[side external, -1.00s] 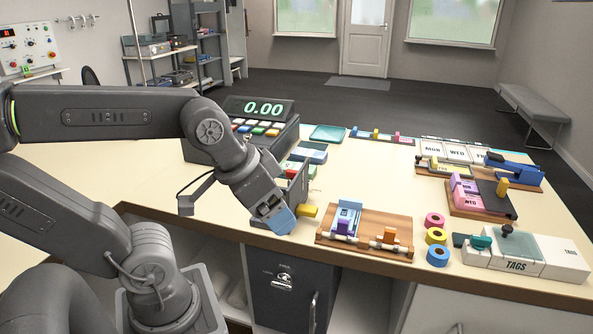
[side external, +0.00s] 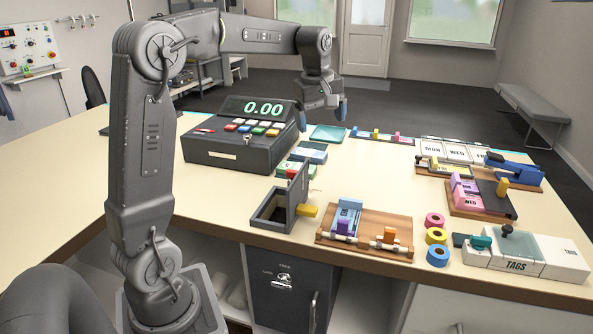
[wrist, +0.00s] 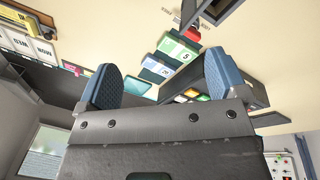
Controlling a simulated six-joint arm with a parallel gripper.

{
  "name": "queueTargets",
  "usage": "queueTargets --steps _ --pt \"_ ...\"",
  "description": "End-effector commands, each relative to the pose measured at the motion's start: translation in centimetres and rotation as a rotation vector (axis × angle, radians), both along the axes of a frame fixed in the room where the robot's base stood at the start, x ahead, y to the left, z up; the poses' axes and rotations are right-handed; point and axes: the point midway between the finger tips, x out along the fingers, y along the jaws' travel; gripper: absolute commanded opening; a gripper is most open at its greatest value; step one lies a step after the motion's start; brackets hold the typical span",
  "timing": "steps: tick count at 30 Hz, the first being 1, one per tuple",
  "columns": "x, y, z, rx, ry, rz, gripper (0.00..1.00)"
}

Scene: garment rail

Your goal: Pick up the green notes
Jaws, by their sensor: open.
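The green notes (side external: 285,170) lie on the counter right of the register, partly hidden behind the raised lid of a small dark box. In the wrist view the green notes (wrist: 180,48) show a "5" and lie beyond the fingertips, beside blue notes (wrist: 157,68). My gripper (side external: 322,113) is open and empty, with blue finger pads, raised above the far part of the counter. In the wrist view my gripper (wrist: 163,77) has its pads wide apart, with nothing between them.
The blue notes (side external: 309,153) lie just behind the green ones, and a teal tray (side external: 328,133) is farther back. The cash register (side external: 240,148) stands left. The small open box (side external: 271,218) is in front, beside a wooden board (side external: 364,240). Bare counter lies right of the notes.

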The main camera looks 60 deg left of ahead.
Motion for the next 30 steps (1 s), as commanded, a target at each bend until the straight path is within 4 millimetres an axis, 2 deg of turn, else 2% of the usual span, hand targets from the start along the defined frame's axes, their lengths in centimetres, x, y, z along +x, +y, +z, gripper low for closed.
queueTargets --steps 1,6,9,12,15,19,27,30 --pt "1.3 2.8 -1.1 -0.026 0.022 0.122 0.92" --pt "3.5 10.7 -4.4 -0.093 0.073 0.501 0.92" --pt "3.9 14.3 -6.3 -0.120 0.096 0.675 0.92" --pt "3.9 16.6 -7.7 -0.136 0.112 0.793 0.92" --pt "3.8 17.8 -8.5 -0.144 0.118 0.858 0.92" --pt "3.8 18.1 -9.9 -0.147 0.124 0.878 0.92" --pt "3.8 18.0 -15.0 -0.146 0.123 0.874 0.92" --pt "3.8 18.0 -16.3 -0.146 0.121 0.873 0.92"
